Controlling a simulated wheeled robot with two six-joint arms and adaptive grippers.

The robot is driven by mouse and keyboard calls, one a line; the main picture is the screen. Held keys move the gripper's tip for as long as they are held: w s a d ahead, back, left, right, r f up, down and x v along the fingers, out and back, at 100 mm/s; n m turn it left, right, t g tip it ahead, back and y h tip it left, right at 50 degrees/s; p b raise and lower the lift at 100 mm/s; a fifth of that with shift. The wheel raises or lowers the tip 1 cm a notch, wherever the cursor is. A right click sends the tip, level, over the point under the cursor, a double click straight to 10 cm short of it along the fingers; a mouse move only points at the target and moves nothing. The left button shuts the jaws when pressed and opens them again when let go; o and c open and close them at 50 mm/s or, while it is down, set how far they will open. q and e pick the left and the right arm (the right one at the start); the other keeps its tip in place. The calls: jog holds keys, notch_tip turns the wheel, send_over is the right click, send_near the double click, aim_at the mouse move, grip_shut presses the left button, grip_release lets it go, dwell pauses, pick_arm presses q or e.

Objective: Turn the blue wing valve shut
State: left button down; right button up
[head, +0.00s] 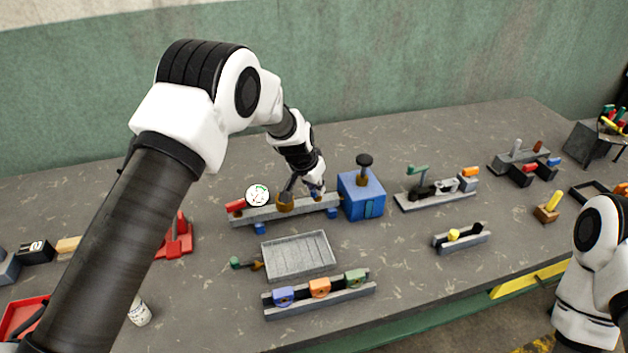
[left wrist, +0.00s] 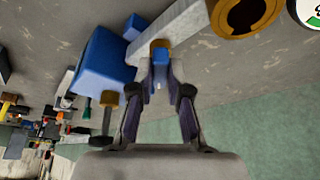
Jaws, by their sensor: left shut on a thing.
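The blue wing valve (head: 318,194) sits on the grey rail (head: 330,203) at the middle of the bench, partly hidden by my left gripper (head: 304,190). In the left wrist view my left gripper (left wrist: 160,75) is shut on the blue wing valve (left wrist: 159,48), with one finger on each side of it. The rail also carries a brass fitting (head: 285,202), a round white gauge (head: 258,195) and a red part (head: 235,206) to the left. My right gripper is not in view.
A blue box (head: 361,197) with a dark knob on top stands close to the right of the valve. A grey tray (head: 299,256) and a rail with coloured blocks (head: 320,292) lie in front. A green wall is behind.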

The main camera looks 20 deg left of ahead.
pick_arm(q)
jog(key=shift+s+d+f+n+y+p, duration=0.2)
jog(key=shift+n+y+p, duration=0.2)
jog(key=shift+n, duration=0.5)
jog(key=shift+f+n, duration=0.15)
jog(key=shift+n, duration=0.35)
jog(key=shift+w+d+n+g+y+b, duration=0.15)
jog(key=shift+n+y+b, duration=0.6)
jog(key=shift+n+b, duration=1.3)
jog(key=shift+d+n+g+y+b, duration=0.25)
jog(key=shift+n+y+b, duration=0.5)
jog(key=shift+n+b, duration=1.25)
jog(key=shift+m+b, duration=0.45)
jog(key=shift+b, duration=0.15)
jog(key=c, duration=1.1)
grip_release()
jog(key=shift+w+a, duration=0.1)
jog(key=shift+w, duration=0.05)
jog(key=shift+r, duration=0.25)
